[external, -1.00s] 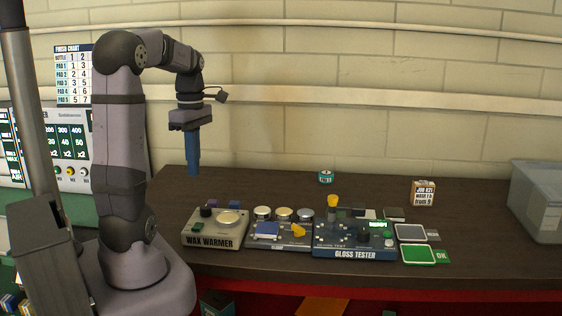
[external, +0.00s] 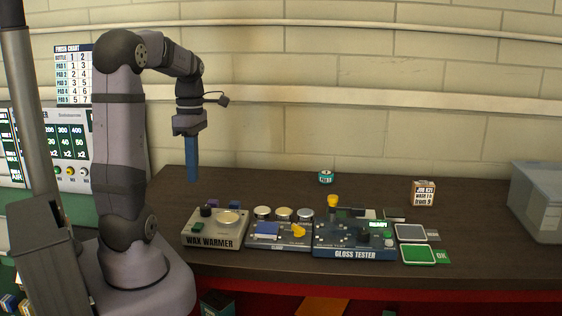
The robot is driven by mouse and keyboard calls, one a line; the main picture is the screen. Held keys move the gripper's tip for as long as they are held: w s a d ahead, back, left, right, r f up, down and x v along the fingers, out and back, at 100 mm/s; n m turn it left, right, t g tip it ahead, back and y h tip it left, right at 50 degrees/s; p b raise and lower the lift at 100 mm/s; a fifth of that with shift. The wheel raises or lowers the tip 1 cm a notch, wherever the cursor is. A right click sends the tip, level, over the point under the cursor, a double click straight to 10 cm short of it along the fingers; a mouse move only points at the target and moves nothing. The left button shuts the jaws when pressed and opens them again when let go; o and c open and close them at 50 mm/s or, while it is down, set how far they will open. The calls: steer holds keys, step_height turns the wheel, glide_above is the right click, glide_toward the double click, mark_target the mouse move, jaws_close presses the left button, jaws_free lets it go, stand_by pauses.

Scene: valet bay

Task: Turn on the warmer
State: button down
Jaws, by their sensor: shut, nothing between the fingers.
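The wax warmer (external: 212,243) is a beige box at the left of the bench, labelled WAX WARMER. It has a dark knob (external: 206,211), a small green button or switch (external: 198,227) and a round pale plate (external: 229,218) on top. I cannot tell from its face whether it is on. My gripper (external: 192,179) is shut and empty, its blue fingers pointing down. It hangs in the air above and a little left of the warmer, apart from it.
Right of the warmer stand a grey tray (external: 262,246) with a yellow piece, round tins (external: 284,213) behind it, and the blue gloss tester (external: 325,251). The back of the bench is mostly clear.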

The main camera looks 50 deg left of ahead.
mark_target(198, 226)
steer(key=f, duration=0.4)
steer(key=f+p, duration=0.1)
steer(key=f, duration=0.3)
steer(key=s+d+f+p, duration=0.1)
steer(key=f, duration=0.3)
steer(key=shift+f, duration=0.35)
steer(key=shift+s+d, duration=0.1)
steer(key=shift+f, duration=0.25)
steer(key=shift+r, duration=0.15)
steer(key=shift+w+a+r+p, duration=0.1)
steer(key=shift+w+a+p, duration=0.45)
